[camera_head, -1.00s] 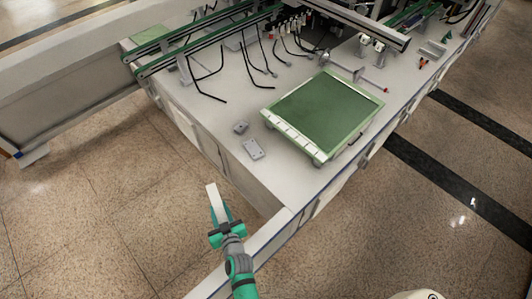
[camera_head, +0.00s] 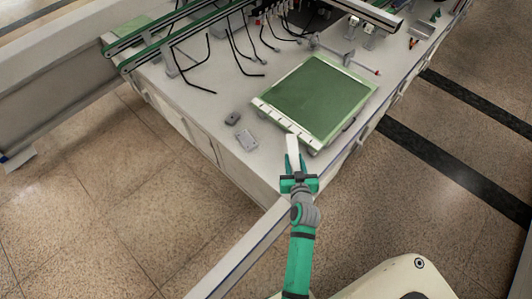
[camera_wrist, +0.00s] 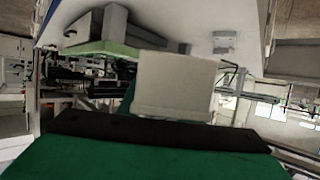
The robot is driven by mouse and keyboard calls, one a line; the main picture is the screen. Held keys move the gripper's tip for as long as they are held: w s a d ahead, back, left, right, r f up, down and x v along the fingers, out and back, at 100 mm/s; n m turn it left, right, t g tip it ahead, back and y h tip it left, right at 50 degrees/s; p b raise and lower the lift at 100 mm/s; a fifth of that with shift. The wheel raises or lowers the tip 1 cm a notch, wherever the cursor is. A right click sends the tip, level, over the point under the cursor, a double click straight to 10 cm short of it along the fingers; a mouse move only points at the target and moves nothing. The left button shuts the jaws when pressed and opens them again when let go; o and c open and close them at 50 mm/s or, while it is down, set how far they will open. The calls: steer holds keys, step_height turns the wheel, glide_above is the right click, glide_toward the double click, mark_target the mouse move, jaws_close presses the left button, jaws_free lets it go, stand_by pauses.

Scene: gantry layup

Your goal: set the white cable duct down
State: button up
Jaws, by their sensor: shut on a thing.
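The white cable duct (camera_head: 292,146) is a short pale bar held in my gripper (camera_head: 293,165), which is shut on it. In the head view it points away from me, at the front corner of the white table (camera_head: 262,172), close to the near edge of the green-topped panel (camera_head: 317,100). I cannot tell whether it touches the table. In the wrist view the duct (camera_wrist: 175,85) shows as a pale block in the middle, beyond the dark and green gripper body. My gripper's fingers partly hide its near end.
Two small grey blocks lie left of the panel, one (camera_head: 232,118) behind the other (camera_head: 246,140). Green-edged rails (camera_head: 150,50) and black cables (camera_head: 195,85) stand at the back left. Bare table lies between the cables and the panel.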

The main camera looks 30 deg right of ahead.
steer(key=shift+w+d, duration=0.15)
steer(key=shift+d, duration=0.1)
steer(key=w+a+f, duration=0.2)
steer(key=w+f, duration=0.2)
steer(key=w, duration=0.4)
glide_above(271, 157)
steer(key=f, duration=0.4)
steer(key=shift+s+f, duration=0.15)
steer(key=shift+s, duration=0.25)
steer(key=shift+w+f, duration=0.55)
steer(key=shift+f, duration=1.65)
steer(key=shift+a, duration=0.1)
steer(key=shift+s+f, duration=0.15)
steer(key=shift+f, duration=0.1)
steer(key=o, duration=1.1)
steer(key=shift+f, duration=0.1)
